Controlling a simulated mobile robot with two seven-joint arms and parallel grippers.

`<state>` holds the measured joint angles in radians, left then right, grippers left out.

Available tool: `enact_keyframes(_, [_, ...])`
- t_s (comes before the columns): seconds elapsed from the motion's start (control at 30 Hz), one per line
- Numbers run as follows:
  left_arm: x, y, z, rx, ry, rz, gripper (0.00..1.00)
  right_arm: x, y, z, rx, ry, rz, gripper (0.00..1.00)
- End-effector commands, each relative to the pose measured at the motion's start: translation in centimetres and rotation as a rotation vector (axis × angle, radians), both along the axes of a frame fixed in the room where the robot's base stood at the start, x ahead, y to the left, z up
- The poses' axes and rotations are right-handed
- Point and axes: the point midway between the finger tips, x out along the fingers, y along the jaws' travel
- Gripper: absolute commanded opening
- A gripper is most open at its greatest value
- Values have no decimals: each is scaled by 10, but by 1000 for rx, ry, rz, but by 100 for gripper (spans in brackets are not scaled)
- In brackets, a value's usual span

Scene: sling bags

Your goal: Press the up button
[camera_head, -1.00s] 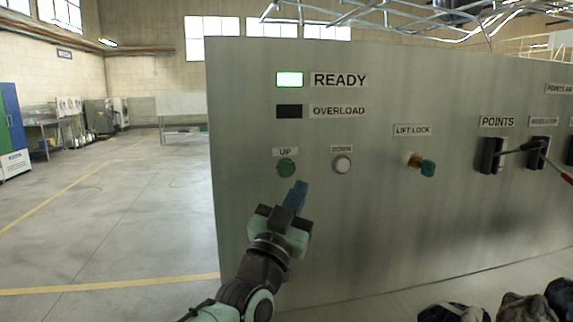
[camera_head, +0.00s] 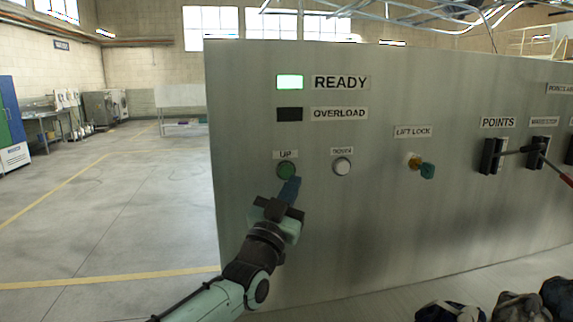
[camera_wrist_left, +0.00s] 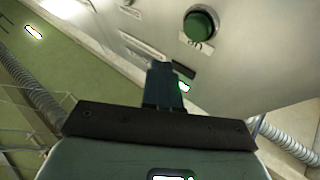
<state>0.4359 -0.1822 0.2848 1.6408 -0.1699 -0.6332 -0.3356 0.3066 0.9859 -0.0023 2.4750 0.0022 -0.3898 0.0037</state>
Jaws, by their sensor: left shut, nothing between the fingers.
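The green up button (camera_head: 286,170) sits on the grey control panel (camera_head: 400,230) under a label reading UP. It also shows as a green round button in a metal ring in the left wrist view (camera_wrist_left: 199,26). My left gripper (camera_head: 290,188) is shut and empty, its blue fingers pointing up at the button. In the head view the fingertips overlap the button's lower right edge; I cannot tell whether they touch it. In the left wrist view the fingers (camera_wrist_left: 161,78) appear apart from the button. My right gripper is not in view.
A white button (camera_head: 342,166) is right of the up button. A lift lock key (camera_head: 426,170) and black switches (camera_head: 490,157) with a red-handled lever are farther right. The READY light (camera_head: 290,82) is lit green. Bags (camera_head: 515,305) lie at lower right. Open floor is left.

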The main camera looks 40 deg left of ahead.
Motion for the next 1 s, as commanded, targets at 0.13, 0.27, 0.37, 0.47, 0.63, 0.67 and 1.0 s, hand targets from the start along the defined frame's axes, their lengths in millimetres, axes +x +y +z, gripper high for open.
enact_keyframes(0.13, [13, 16, 2, 0, 0, 1, 0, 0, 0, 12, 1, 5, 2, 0])
enact_keyframes(0.27, [20, 25, 1, 0, 0, 0, 0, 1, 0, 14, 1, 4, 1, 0])
enact_keyframes(0.37, [23, 29, 0, 0, 1, 0, 0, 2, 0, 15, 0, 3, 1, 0])
enact_keyframes(0.47, [24, 30, 0, 0, 1, 0, 0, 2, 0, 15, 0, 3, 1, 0])
enact_keyframes(0.63, [24, 31, 0, 0, 0, -1, 0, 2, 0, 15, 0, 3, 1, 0])
enact_keyframes(0.67, [24, 31, 0, 0, 0, -1, 0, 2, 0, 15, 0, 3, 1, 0])
enact_keyframes(1.0, [24, 30, 0, 0, 0, -1, 0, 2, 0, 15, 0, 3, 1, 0])
